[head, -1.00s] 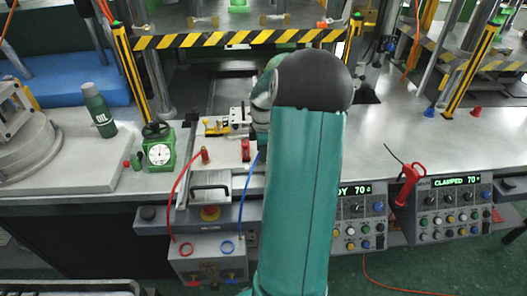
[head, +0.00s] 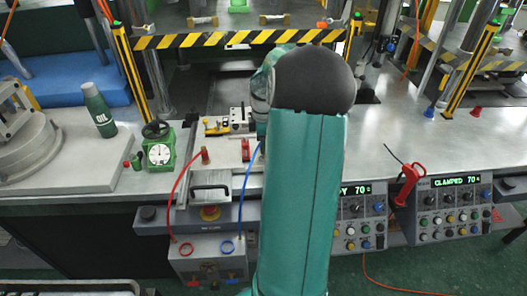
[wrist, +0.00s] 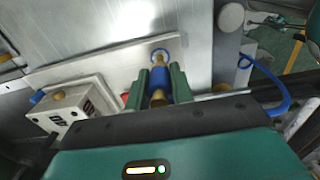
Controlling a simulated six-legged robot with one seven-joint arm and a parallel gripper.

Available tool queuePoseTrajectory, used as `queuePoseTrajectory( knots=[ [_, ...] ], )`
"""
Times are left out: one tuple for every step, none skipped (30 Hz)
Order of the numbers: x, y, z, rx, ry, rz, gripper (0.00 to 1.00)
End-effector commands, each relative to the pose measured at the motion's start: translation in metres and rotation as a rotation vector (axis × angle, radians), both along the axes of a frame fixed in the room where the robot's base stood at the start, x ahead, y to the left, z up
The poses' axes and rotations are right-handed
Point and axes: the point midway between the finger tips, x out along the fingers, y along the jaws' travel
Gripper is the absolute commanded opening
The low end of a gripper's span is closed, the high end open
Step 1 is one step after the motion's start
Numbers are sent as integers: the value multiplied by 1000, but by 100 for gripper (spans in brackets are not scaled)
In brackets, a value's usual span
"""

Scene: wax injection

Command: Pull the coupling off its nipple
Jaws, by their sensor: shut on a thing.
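My gripper (wrist: 158,72) shows in the wrist view, its two green fingers shut on the blue coupling (wrist: 158,79). A brass part shows at the coupling's near end. Just beyond the coupling a blue ring (wrist: 160,53) surrounds the brass nipple (wrist: 159,60) on a pale plate. I cannot tell whether coupling and nipple still touch. The blue hose (wrist: 284,100) loops at the right and passes behind the gripper body; it also shows in the head view (head: 246,185). My arm hides the gripper and coupling in the head view.
A red hose (head: 176,195) runs from a red coupling (head: 205,156) to the front box (head: 208,262). A green dial gauge (head: 159,152) and an oil bottle (head: 99,110) stand left. Control boxes (head: 450,205) stand right. A white block (wrist: 66,110) with a brass knob lies left in the wrist view.

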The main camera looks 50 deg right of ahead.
Motion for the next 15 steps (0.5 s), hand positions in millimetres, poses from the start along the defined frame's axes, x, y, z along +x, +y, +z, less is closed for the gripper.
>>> queuePoseTrajectory(
  knots=[
    [0, 0, 2, -1, -1, 0, 0],
    [0, 0, 3, -1, -1, 0, 0],
    [0, 0, 5, -1, -1, 0, 0],
    [0, 0, 6, -1, -1, 0, 0],
    [0, 0, 7, -1, -1, 0, 0],
    [0, 0, 8, -1, -1, 0, 0],
    [0, 0, 9, -1, -1, 0, 0],
    [0, 0, 10, -1, -1, 0, 0],
    [0, 0, 12, -1, -1, 0, 0],
    [0, 0, 13, 0, 0, 0, 0],
    [0, 0, 14, 0, 0, 0, 0],
    [0, 0, 15, 0, 0, 0, 0],
    [0, 0, 16, -1, -1, 0, 0],
    [0, 0, 18, -1, -1, 0, 0],
    [0, 0, 19, 0, -1, 0, 0]
  ],
)
